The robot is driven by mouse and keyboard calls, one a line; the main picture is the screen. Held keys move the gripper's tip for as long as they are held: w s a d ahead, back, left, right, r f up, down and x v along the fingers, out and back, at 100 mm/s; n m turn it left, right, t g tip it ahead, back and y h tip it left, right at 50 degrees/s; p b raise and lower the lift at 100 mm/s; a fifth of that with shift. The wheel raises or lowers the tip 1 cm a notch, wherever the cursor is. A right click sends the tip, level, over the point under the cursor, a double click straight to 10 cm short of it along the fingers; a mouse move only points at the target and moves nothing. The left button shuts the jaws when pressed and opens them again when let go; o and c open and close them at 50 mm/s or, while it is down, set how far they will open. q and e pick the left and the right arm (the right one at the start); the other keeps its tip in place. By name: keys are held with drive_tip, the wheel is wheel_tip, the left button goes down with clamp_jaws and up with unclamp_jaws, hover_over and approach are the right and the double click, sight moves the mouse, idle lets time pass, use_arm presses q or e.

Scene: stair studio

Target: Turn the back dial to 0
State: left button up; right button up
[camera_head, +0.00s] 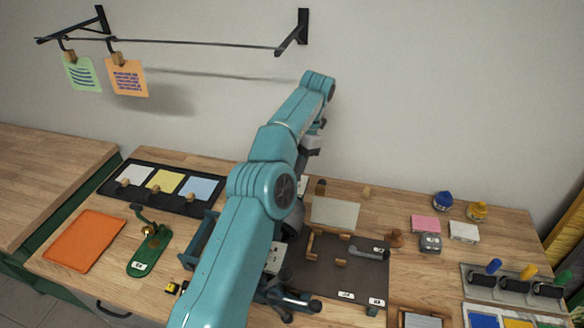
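A teal arm of mine comes in from the bottom, left of centre, bends at mid-picture and reaches up in front of the wall. I take it to be my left arm. Small grey parts near its far end (312,145) may belong to my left gripper; its fingertips are too hidden to read. I cannot pick out the back dial for sure. A pale panel with small dark marks (275,258) shows partly beside the arm on the bench, too small to read. The arm covers the bench's middle.
The wooden bench holds a dark mat (330,282), a green board with a lever (150,250), an orange cloth (87,240) and a black tray with coloured squares (150,200).

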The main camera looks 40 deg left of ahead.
use_arm(q)
drive_tip(key=o, duration=1)
drive_tip(key=shift+o, duration=0.2)
drive_tip(key=shift+m, duration=0.3)
